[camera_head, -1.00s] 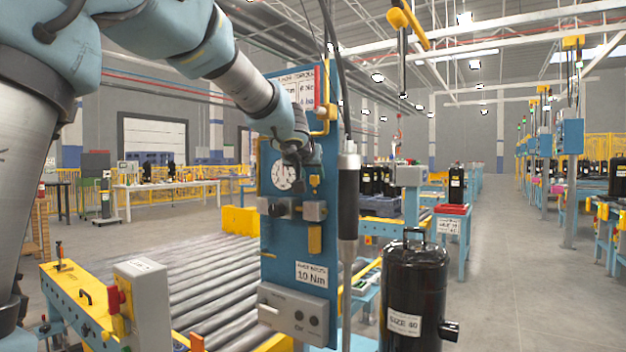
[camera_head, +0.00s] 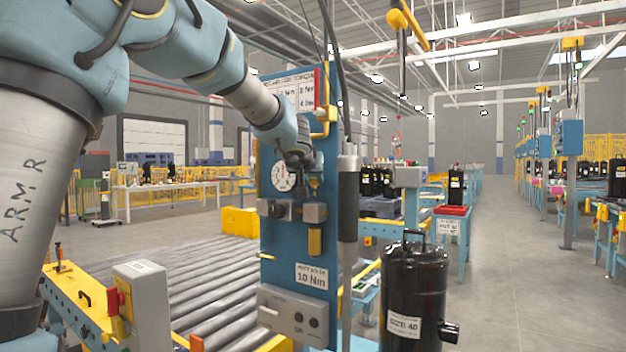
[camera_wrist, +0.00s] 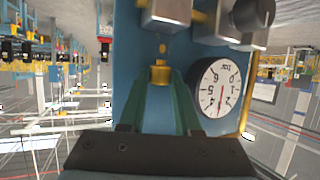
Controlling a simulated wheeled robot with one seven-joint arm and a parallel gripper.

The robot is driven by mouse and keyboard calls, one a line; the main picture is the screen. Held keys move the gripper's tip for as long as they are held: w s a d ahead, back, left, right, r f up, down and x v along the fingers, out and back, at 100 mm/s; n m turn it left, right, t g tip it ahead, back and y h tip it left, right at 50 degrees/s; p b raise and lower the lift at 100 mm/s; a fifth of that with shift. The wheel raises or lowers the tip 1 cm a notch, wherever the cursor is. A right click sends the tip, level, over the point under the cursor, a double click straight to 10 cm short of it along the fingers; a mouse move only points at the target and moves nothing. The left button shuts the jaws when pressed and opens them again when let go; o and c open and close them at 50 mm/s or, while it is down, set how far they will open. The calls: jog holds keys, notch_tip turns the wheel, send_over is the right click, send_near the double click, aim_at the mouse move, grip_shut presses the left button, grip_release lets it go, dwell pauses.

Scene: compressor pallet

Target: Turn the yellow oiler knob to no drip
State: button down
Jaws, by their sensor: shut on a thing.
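The yellow oiler knob (camera_wrist: 161,74) is at the centre of the wrist view, on the face of the blue panel (camera_head: 293,252). My gripper (camera_wrist: 161,88) has its two green fingers on either side of the knob and is shut on it. In the head view my gripper (camera_head: 304,163) is at the panel, beside the round gauge (camera_head: 283,176), and it hides the knob. The gauge also shows right of the knob in the upside-down wrist view (camera_wrist: 222,87). The knob's setting cannot be read.
Metal blocks (camera_head: 314,212) and a yellow cylinder (camera_head: 315,240) sit on the panel below my gripper. A dark hanging tool (camera_head: 348,200) is close on the right. A black compressor (camera_head: 415,285) stands at front right. A roller conveyor (camera_head: 205,285) runs behind the panel.

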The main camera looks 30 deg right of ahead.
jog(key=shift+m+g+h+p, duration=0.4)
jog(key=shift+m+h+p, duration=0.1)
jog(key=shift+p, duration=0.4)
jog(key=shift+w+a+r+m+g+h+p, duration=0.15)
jog(key=shift+m+g+h+p, duration=0.35)
jog(key=shift+p, duration=0.8)
jog(key=m+g+p, duration=0.1)
jog(key=p, duration=0.2)
jog(key=shift+w+a+r+h, duration=0.1)
jog(key=shift+h, duration=0.2)
jog(key=m+g+p, duration=0.1)
jog(key=p, duration=0.2)
jog(key=m+h+p, duration=0.1)
jog(key=p, duration=0.2)
jog(key=shift+w+r+g, duration=0.15)
jog(key=shift+g, duration=0.25)
jog(key=m+g+p, duration=0.1)
jog(key=p, duration=0.3)
jog(key=shift+w+a+h+p, duration=0.1)
jog(key=shift+h+p, duration=0.2)
jog(key=shift+f+m+g+p, duration=0.25)
jog(key=shift+m+g+p, duration=0.4)
jog(key=shift+p, duration=0.6)
jog(key=shift+f+g+h+p, duration=0.2)
jog(key=shift+g+h+p, duration=0.1)
jog(key=shift+p, duration=0.15)
jog(key=c, duration=0.9)
grip_release()
